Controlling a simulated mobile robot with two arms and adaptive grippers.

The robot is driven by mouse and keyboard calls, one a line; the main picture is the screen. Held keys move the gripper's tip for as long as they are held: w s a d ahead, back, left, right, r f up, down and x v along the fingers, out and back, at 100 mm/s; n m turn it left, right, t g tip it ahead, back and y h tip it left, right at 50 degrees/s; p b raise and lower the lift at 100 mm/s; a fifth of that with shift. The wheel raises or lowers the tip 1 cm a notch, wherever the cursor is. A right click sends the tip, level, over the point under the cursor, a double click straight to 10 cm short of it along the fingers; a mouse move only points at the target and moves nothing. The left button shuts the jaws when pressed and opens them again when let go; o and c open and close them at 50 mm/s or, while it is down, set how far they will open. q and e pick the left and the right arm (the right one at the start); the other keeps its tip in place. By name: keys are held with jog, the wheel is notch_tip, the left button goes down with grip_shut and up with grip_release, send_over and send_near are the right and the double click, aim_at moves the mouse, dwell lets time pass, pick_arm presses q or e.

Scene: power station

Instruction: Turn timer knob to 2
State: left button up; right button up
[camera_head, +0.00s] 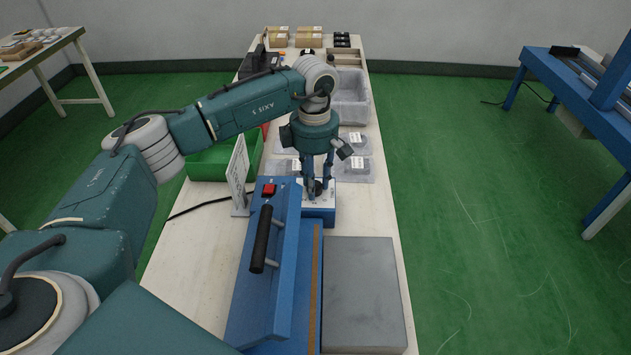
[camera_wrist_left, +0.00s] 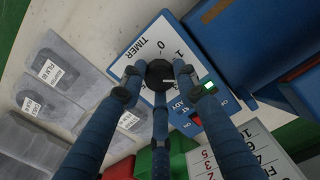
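The black timer knob (camera_head: 318,187) sits on a white-topped blue timer box (camera_head: 319,211) at the middle of the bench. My left gripper (camera_head: 318,188) points down over the knob. In the left wrist view its three blue fingers (camera_wrist_left: 160,80) stand around the knob, with the tips very close to its sides. I cannot tell whether they touch it. My right gripper is not in view.
A sign (camera_head: 239,172), green bin (camera_head: 208,163), packs in clear trays (camera_head: 355,165) and a grey block (camera_head: 362,292) are nearby.

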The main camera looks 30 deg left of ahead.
pick_arm(q)
jog(key=o, duration=0.3)
jog(key=shift+s+a, duration=0.15)
jog(key=shift+a, duration=0.15)
jog(key=shift+d+r, duration=0.1)
jog(key=shift+r, duration=0.1)
notch_tip(320, 180, up, 12)
jog(key=shift+f, duration=0.2)
